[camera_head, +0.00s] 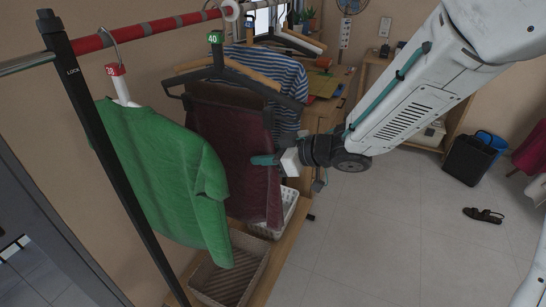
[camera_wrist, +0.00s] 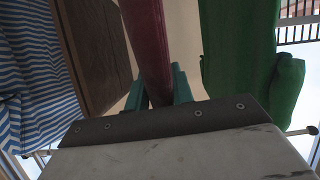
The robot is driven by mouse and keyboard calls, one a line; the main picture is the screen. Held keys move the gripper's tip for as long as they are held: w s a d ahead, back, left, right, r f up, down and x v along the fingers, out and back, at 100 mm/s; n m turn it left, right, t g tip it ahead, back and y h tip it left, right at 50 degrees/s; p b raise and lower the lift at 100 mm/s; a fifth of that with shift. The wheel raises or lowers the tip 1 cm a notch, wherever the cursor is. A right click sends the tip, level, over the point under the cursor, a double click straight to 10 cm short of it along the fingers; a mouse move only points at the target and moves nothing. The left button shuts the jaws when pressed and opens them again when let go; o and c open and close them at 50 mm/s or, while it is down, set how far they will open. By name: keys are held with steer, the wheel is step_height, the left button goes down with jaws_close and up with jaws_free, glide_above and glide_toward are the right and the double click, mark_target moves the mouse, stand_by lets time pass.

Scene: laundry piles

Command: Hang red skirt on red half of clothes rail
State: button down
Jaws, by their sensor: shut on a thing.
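The dark red skirt (camera_head: 240,150) hangs from a black hanger (camera_head: 290,100) with a green tag marked 40. It also shows edge-on in the wrist view (camera_wrist: 146,45). My gripper (camera_head: 266,160) is shut on the skirt's side edge, with the cloth between its teal fingers (camera_wrist: 158,88). The red half of the clothes rail (camera_head: 160,26) runs across the upper left, up to a white ring (camera_head: 230,11). The skirt's hanger is close under the rail near this ring; I cannot tell whether its hook bears on the rail.
A green sweater (camera_head: 165,170) hangs on the red half, left of the skirt. A blue-striped shirt (camera_head: 275,68) hangs behind the skirt. A wicker basket (camera_head: 262,262) and a white basket (camera_head: 290,205) stand below. A sandal (camera_head: 484,215) lies on open floor to the right.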

mark_target(225, 151)
steer(key=shift+w+a, duration=0.75)
steer(key=shift+a, duration=1.1)
steer(key=shift+w+a, duration=0.8)
steer(key=shift+a, duration=1.05)
steer(key=shift+w+a, duration=0.75)
steer(key=shift+a, duration=1.1)
steer(key=shift+d+f, duration=0.1)
steer(key=shift+f, duration=1.1)
steer(key=c, duration=1.1)
jaws_free()
steer(key=shift+d, duration=0.1)
